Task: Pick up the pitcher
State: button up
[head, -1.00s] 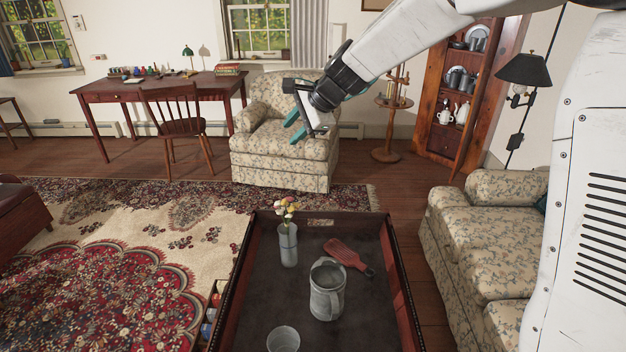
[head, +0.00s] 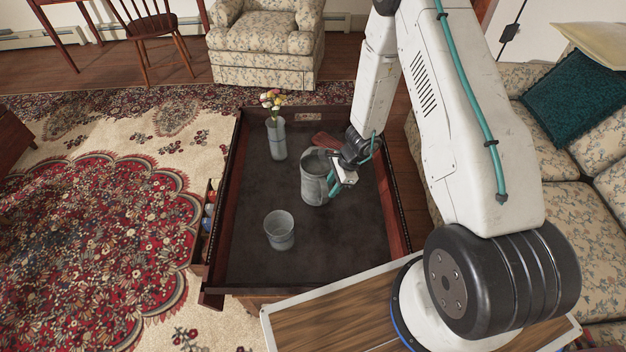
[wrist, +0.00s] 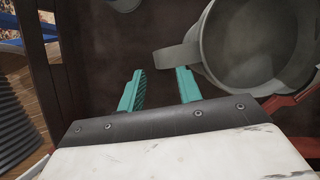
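The pitcher (head: 312,184) is a grey metal jug standing upright on a dark tray-topped table. In the wrist view the pitcher (wrist: 262,42) fills the upper right, its dark mouth visible and its handle pointing left. My gripper (head: 336,187) is at the pitcher's right side in the head view, low by the handle. In the wrist view the teal fingers of my gripper (wrist: 160,78) are spread apart and empty. The handle is just past the fingertips, closest to the right one; I cannot tell whether they touch.
A grey cup (head: 279,230) stands nearer on the tray table (head: 340,262). A grey vase with flowers (head: 277,140) stands farther back. A red brush (head: 327,141) lies behind the pitcher, partly hidden. The table has raised rims.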

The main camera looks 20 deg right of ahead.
aim_at(326, 194)
jog(key=x, duration=0.5)
jog(key=shift+f, duration=0.35)
grip_shut()
jog(key=shift+w, duration=0.2)
dwell(0.9)
